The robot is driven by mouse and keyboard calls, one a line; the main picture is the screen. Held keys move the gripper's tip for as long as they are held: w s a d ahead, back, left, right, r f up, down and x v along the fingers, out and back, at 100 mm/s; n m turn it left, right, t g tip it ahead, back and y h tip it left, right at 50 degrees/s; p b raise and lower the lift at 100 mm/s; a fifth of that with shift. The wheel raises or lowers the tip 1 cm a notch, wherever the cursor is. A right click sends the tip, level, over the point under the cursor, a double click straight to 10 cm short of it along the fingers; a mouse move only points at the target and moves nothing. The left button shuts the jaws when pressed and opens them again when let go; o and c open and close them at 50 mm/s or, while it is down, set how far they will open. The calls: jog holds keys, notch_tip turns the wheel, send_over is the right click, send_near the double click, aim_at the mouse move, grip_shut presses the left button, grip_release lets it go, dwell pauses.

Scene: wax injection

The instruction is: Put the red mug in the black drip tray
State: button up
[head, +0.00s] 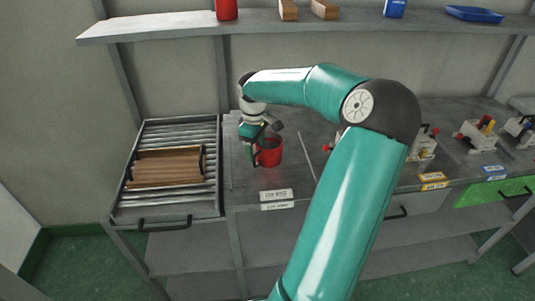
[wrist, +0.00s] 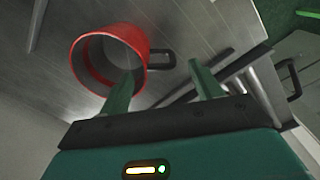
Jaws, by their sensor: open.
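The red mug (head: 270,153) stands on the grey metal bench, near its front edge behind the white labels. In the wrist view the mug (wrist: 76,62) shows its open rim, with its dark handle (wrist: 166,52) pointing right. My gripper (head: 261,143) is at the mug, with its fingers apart. In the wrist view my gripper (wrist: 162,80) has its left fingertip overlapping the mug's rim and its right fingertip beyond the handle. I cannot tell whether they touch. A slatted brown piece with black ends (head: 167,168) lies to the left; I cannot tell whether it is the drip tray.
The slatted brown piece lies on a grey roller bed (head: 210,190) left of the bench. A shelf (head: 180,24) above holds a red container (head: 226,9), wooden blocks (head: 324,9) and a blue tray (head: 475,14). Small fixtures (head: 476,133) stand on the bench at right.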

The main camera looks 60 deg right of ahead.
aim_at(257, 158)
notch_tip(257, 158, down, 6)
jog(key=shift+r, duration=0.15)
jog(key=shift+c, duration=0.3)
jog(key=c, duration=1.3)
jog(key=shift+r, duration=0.1)
